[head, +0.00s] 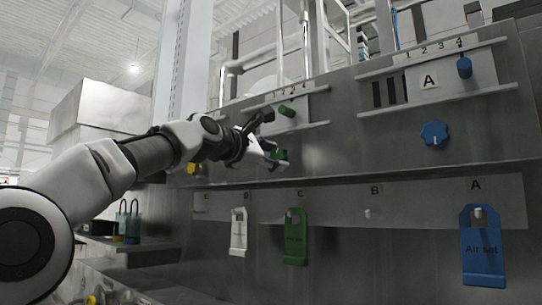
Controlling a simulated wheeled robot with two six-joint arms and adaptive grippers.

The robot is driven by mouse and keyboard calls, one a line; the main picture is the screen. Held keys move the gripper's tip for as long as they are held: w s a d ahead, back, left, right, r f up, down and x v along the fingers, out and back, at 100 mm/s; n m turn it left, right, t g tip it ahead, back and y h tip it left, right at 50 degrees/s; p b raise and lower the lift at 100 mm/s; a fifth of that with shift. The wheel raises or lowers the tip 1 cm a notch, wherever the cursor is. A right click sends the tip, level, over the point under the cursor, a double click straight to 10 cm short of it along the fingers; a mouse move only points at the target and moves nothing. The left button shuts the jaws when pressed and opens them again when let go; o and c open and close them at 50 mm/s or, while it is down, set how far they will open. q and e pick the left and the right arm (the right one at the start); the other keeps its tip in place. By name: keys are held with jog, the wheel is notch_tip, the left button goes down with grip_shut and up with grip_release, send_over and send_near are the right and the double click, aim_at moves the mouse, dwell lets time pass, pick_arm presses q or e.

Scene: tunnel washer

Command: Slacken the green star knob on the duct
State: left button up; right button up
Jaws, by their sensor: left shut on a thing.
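The green star knob (281,155) is on the grey duct panel, below the small scale plate of the second station. Only part of it shows, because my left gripper (270,150) is in front of it. My left arm reaches in from the left, and the gripper's fingers are shut on the knob. A green slider handle (287,111) sits above it on the scale with numbers. My right gripper is not in view.
A blue star knob (434,134) and blue slider (464,67) are on station A at right. The peg under B (367,213) is bare. A shelf (130,243) is at left.

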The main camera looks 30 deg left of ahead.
pick_arm(q)
jog(key=shift+r+n, duration=0.15)
jog(key=shift+n, duration=0.65)
jog(key=shift+r+n, duration=0.15)
jog(key=shift+n, duration=0.65)
jog(key=o, duration=0.9)
jog(key=shift+o, duration=1.3)
jog(key=shift+w+f, duration=0.2)
